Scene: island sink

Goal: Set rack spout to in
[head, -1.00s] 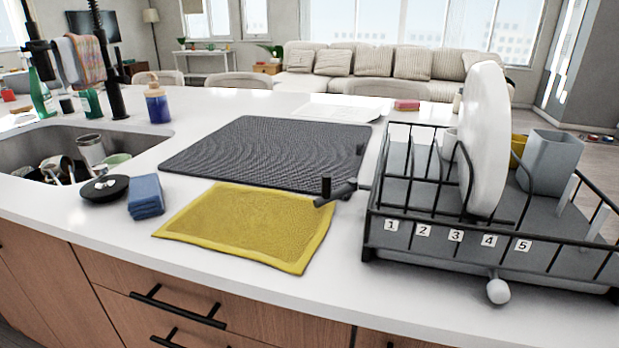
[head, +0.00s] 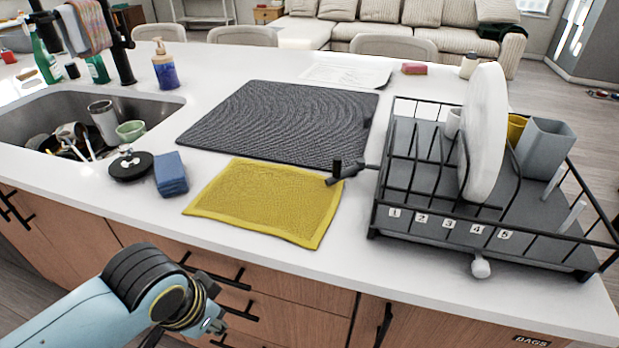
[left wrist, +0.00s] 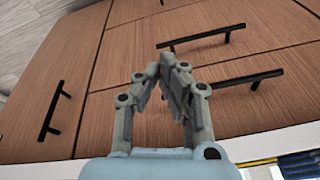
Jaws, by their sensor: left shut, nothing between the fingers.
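The dish rack (head: 400,235) is a dark wire frame over a grey tray at the right of the counter. Its rack spout (head: 352,173) is a dark arm with an upright stub, sticking out from the rack's left side over the yellow cloth's corner. My left gripper (left wrist: 172,68) shows in the left wrist view, shut and empty, in front of wooden cabinet fronts. In the head view its wrist is low at the left, in front of the drawers, well short of the spout; the fingers are not clear there. My right gripper is not in view.
A yellow cloth (head: 265,202) and a dark mat (head: 280,122) lie left of the rack. A white plate (head: 485,135) stands in the rack; a pale knob (head: 480,267) juts from its front. A blue sponge stack (head: 170,174) and a sink (head: 165,108) are farther left.

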